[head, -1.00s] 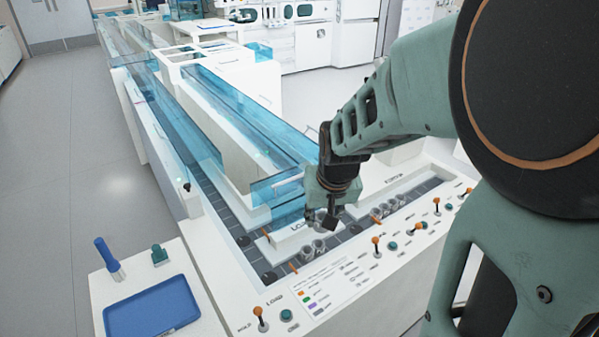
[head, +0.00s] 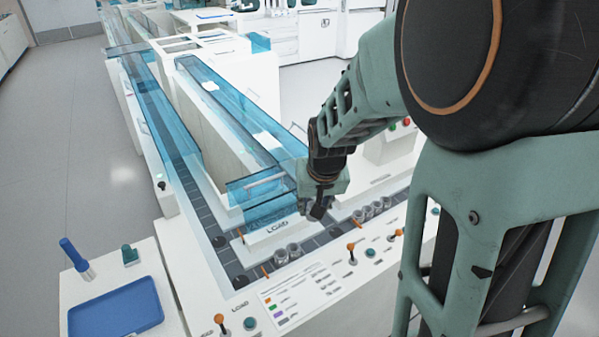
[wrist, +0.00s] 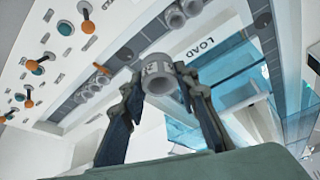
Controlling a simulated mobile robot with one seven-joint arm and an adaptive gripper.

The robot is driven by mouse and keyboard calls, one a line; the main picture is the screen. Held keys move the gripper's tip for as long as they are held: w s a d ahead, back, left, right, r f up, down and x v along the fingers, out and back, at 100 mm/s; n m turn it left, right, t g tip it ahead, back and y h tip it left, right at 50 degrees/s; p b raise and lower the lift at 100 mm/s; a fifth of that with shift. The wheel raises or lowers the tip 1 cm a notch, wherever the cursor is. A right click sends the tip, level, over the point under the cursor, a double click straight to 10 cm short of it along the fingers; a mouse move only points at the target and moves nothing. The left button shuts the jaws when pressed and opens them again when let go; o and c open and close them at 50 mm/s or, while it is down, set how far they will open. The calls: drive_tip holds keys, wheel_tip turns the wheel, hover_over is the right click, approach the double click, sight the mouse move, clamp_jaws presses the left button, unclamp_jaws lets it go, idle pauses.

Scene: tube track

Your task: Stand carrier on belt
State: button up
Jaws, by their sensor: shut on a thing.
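My gripper (wrist: 160,90) is shut on a grey, ring-shaped carrier (wrist: 160,72) with dark markings; its open end faces the wrist camera. In the head view my gripper (head: 318,210) hangs over the belt (head: 315,243), at the right of the LOAD label, and mostly hides the held carrier. Two other carriers (head: 287,254) stand side by side on the belt, left of and nearer than my gripper. They also show at the top of the wrist view (wrist: 180,14). The gap between the held carrier and the belt cannot be judged.
Several more carriers (head: 372,210) stand in a row on the belt to the right. Orange-knobbed levers (head: 351,247) line the front panel. Blue clear covers (head: 262,190) flank the lanes behind. A blue tray (head: 115,306) lies at the front left. Dark belt is bare between the carrier groups.

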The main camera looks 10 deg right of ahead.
drive_tip(key=shift+m+h, duration=0.3)
drive_tip(key=shift+m, duration=0.3)
drive_tip(key=shift+s+f+b+x, duration=0.2)
drive_tip(key=shift+b+x, duration=0.9)
drive_tip(key=shift+x, duration=1.75)
drive_tip(key=shift+s+b+x, duration=0.3)
drive_tip(key=shift+b+x, duration=0.85)
drive_tip(key=shift+x, duration=1.65)
drive_tip(key=shift+s+f+b+x, duration=0.2)
drive_tip(key=shift+b+x, duration=0.9)
drive_tip(key=shift+x, duration=1.75)
drive_tip(key=shift+a+f+b, duration=0.15)
drive_tip(key=shift+f+b, duration=0.45)
drive_tip(key=shift+b, duration=0.15)
drive_tip(key=o, duration=0.9)
drive_tip(key=shift+o, duration=0.2)
drive_tip(key=shift+s+r, duration=0.1)
drive_tip(key=v, duration=1.1)
drive_tip(key=shift+s+r, duration=0.15)
drive_tip(key=shift+r, duration=0.25)
